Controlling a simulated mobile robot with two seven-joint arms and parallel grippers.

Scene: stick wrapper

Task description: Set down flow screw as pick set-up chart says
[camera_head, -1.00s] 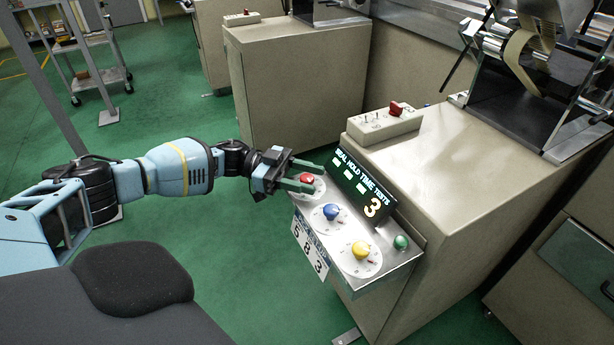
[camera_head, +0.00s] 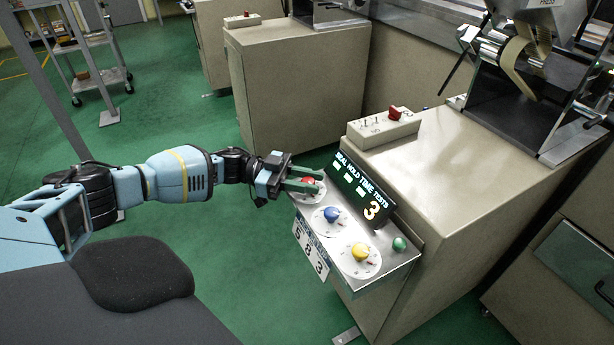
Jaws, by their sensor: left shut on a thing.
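A tilted metal panel (camera_head: 387,262) carries a red knob (camera_head: 307,181), a blue knob (camera_head: 331,214) and a yellow knob (camera_head: 361,251), each on a white dial. My left gripper (camera_head: 315,181) is shut on the red knob, with its green fingers on either side of it and partly hiding it and its dial. A white card (camera_head: 311,250) on the panel's front edge shows 5, 8, 3; its small print is unreadable. A display (camera_head: 361,190) reads "SEAL HOLD TIME TESTS" with a 3 and several lit dashes. No loose screw is visible. My right gripper is not in view.
A green button (camera_head: 400,244) sits at the panel's right end. A box with a red switch (camera_head: 394,113) stands on the beige cabinet (camera_head: 470,190). A wrapping machine (camera_head: 520,80) is at the upper right. Green floor (camera_head: 240,290) lies open below the arm.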

